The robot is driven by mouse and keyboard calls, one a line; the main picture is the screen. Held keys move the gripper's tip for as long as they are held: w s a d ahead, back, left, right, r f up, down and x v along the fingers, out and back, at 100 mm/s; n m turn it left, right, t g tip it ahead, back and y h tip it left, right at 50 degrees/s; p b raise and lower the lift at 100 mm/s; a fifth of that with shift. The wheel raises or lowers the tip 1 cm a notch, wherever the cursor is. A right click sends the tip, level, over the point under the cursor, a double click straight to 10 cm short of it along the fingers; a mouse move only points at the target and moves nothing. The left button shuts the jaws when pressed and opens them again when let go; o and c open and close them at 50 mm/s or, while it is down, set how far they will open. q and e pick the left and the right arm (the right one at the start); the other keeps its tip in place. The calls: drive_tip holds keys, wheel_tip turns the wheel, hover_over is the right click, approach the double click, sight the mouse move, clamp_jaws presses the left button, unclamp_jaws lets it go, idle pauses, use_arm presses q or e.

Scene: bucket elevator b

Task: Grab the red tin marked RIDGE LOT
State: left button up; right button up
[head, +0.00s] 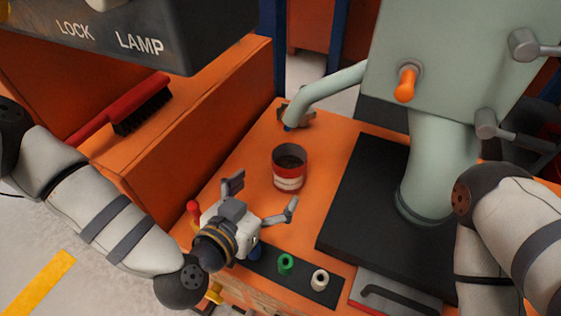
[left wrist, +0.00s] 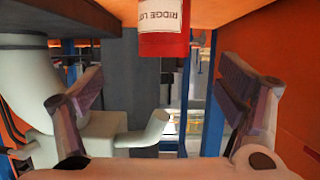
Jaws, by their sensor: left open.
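The red tin (head: 288,183) stands upright and open-topped on the orange bench, with a pale label on its front and a dark inside. It also shows upside down at the top of the left wrist view (left wrist: 164,40), where the label reads RIDGE LO before it is cut off. My left gripper (head: 264,192) is open and empty, just in front of the tin, its fingers spread towards it. In the left wrist view the tin lies between the lines of the two fingers, beyond their tips. My right gripper is out of view; only part of that arm shows at right.
A pale green spout (head: 325,92) comes down behind the tin. A black plate (head: 365,205) and thick pipe (head: 440,165) lie to its right. Green (head: 286,263) and white (head: 319,279) rings sit in front. A red brush (head: 125,108) lies on the left ledge.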

sight(296, 149)
use_arm(q)
drive_tip(key=shift+t, duration=0.4)
drive_tip(key=x, duration=0.4)
drive_tip(key=b+x, duration=0.1)
drive_tip(key=x, duration=0.3)
drive_tip(key=r+b+x, duration=0.1)
drive_tip(key=x, duration=0.3)
drive_tip(key=shift+w, duration=0.4)
drive_tip(key=shift+c, duration=0.6)
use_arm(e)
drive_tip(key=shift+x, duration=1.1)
